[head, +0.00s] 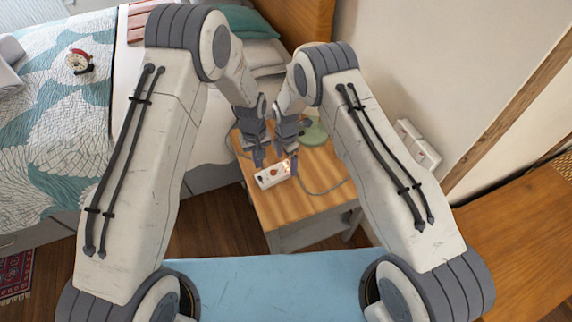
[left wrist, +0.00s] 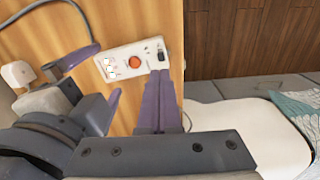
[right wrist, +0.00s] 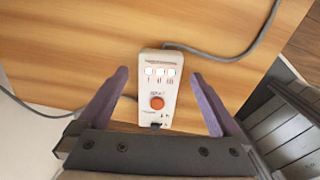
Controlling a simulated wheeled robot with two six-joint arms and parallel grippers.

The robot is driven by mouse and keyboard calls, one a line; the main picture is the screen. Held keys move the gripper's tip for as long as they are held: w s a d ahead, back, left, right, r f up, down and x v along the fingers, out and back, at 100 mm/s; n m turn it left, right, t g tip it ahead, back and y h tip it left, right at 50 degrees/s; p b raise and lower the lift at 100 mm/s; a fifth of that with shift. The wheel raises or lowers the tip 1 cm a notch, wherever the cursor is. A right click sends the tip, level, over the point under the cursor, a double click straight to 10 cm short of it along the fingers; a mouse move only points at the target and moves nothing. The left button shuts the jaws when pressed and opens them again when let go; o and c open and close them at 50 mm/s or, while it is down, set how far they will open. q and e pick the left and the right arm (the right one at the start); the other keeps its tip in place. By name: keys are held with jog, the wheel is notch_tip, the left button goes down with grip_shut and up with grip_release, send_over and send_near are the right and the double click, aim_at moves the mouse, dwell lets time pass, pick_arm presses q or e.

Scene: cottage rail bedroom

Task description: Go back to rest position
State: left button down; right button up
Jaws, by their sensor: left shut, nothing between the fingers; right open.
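My left gripper (head: 258,155) is over the wooden bedside table (head: 310,195). In the left wrist view its purple fingers (left wrist: 160,78) are shut together with nothing between them, with the tips at the edge of a white controller. My right gripper (head: 289,160) is close beside the left one, over the same table. In the right wrist view its fingers (right wrist: 160,74) are spread, one on each side of the controller, and hold nothing. The controller (right wrist: 157,92) has an orange button and lit indicators.
A grey cord (right wrist: 235,57) runs from the controller across the table. A green round object (head: 314,133) stands at the table's back. The bed (head: 50,140) with a red alarm clock (head: 79,62) is on the left. A wall with a white switch box (head: 418,145) is on the right.

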notch_tip(320, 180, up, 9)
dwell(0.3)
